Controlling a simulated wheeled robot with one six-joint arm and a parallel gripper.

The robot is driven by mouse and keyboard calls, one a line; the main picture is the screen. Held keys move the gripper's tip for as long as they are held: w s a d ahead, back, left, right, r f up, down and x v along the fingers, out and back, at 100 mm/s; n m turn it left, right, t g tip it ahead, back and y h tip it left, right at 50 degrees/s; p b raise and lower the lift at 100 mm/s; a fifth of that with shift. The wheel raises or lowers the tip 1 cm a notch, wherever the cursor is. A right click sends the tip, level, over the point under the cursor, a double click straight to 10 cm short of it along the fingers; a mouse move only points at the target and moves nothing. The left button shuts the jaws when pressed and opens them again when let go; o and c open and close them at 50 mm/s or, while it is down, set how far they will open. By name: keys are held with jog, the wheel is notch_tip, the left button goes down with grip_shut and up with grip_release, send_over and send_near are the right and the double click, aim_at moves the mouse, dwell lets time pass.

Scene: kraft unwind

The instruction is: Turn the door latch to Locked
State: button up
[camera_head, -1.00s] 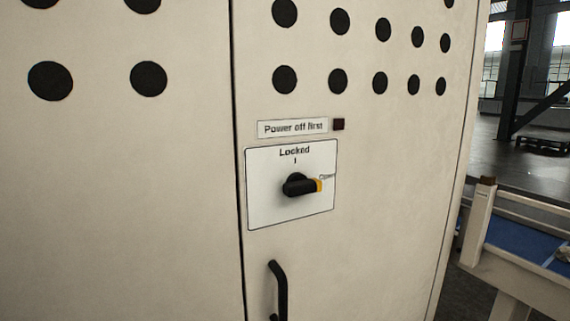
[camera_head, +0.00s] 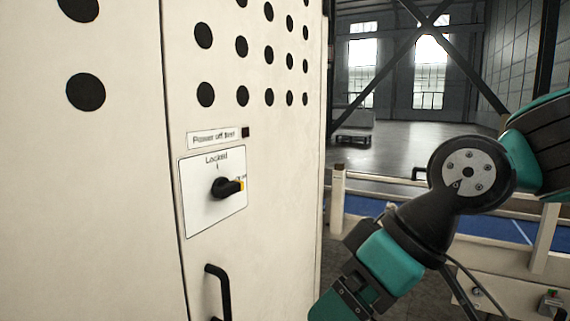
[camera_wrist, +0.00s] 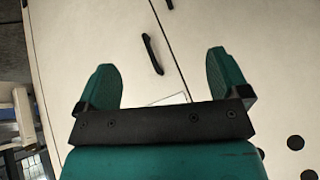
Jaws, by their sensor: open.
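In that view the latch knob is hidden behind my gripper's body; only a thin edge of the plate seems to show. In the head view my arm is at the right, and the gripper's fingertips are out of frame.
A black door handle (camera_head: 220,292) sits below the latch and also shows in the wrist view (camera_wrist: 152,54). A "Power off first" label (camera_head: 214,137) with a small dark square is above the plate. A railed blue conveyor (camera_head: 480,223) stands to the right behind my arm.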

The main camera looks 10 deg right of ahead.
aim_at(233, 187)
jog(key=w+r+n+t+y, duration=0.2)
jog(key=w+r+t+y, duration=0.3)
jog(key=w+r, duration=0.75)
jog(key=shift+t+h, duration=0.3)
jog(key=shift+h, duration=0.1)
jog(key=p+x, duration=0.1)
jog(key=x, duration=0.4)
jog(key=p+x, duration=0.2)
jog(key=x, duration=0.4)
jog(key=r+p+x, duration=0.1)
jog(key=x, duration=0.4)
jog(key=shift+a+f, duration=0.25)
jog(key=shift+a, duration=0.45)
jog(key=c, duration=1)
jog(key=shift+f+n+t+h+b, duration=0.1)
jog(key=shift+n+t+h+b, duration=0.6)
jog(key=shift+n+b, duration=1.35)
jog(key=shift+m+b, duration=0.35)
jog(key=shift+b, duration=0.3)
